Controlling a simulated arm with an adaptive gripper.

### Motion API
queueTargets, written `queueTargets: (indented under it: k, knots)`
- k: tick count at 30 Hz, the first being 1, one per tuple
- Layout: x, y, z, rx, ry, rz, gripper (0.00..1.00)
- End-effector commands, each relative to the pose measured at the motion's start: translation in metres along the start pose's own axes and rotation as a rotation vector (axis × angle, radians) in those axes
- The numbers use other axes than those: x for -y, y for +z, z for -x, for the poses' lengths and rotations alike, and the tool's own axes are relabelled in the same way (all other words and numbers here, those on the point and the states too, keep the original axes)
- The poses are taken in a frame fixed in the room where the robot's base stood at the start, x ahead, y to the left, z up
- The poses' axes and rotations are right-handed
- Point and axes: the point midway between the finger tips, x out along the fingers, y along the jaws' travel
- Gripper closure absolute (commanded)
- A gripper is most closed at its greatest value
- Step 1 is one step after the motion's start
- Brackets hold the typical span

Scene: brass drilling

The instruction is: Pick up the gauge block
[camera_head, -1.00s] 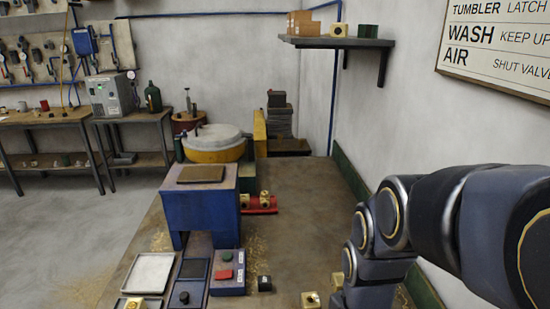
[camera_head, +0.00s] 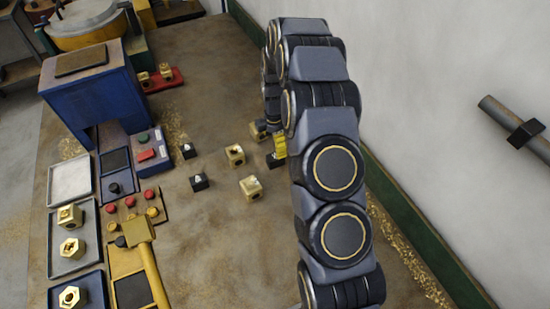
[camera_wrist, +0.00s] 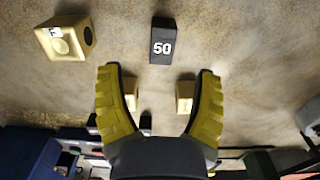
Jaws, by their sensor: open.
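The gauge block appears to be the black block marked 50 (camera_wrist: 162,42), lying at the top centre of the wrist view. It is ahead of my open gripper (camera_wrist: 158,72) and apart from both yellow fingers. In the head view, a dark block that seems to be the same one (camera_head: 275,160) lies beside the yellow fingers of my gripper (camera_head: 280,145), which are partly hidden by my arm. Nothing is held between the fingers.
A brass block (camera_wrist: 65,38) lies left of the gauge block in the wrist view. Brass blocks (camera_head: 235,155) (camera_head: 250,188) and black blocks (camera_head: 188,151) (camera_head: 199,182) stand nearby. The blue machine (camera_head: 90,90) and trays (camera_head: 72,180) are left; a green wall edge (camera_head: 400,205) runs right.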

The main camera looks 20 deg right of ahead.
Motion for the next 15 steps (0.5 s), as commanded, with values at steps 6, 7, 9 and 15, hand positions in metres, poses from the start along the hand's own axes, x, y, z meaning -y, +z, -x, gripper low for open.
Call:
queueTargets:
  k: [6, 7, 9, 15]
  knots:
    - [0.001, 0.001, -0.022, -0.001, -0.004, 0.001, 0.34]
    - [0.001, 0.001, -0.025, 0.0, -0.003, 0.001, 0.34]
    - [0.002, 0.001, -0.03, 0.0, -0.003, 0.001, 0.34]
    - [0.004, 0.003, -0.059, 0.0, -0.004, 0.0, 0.34]
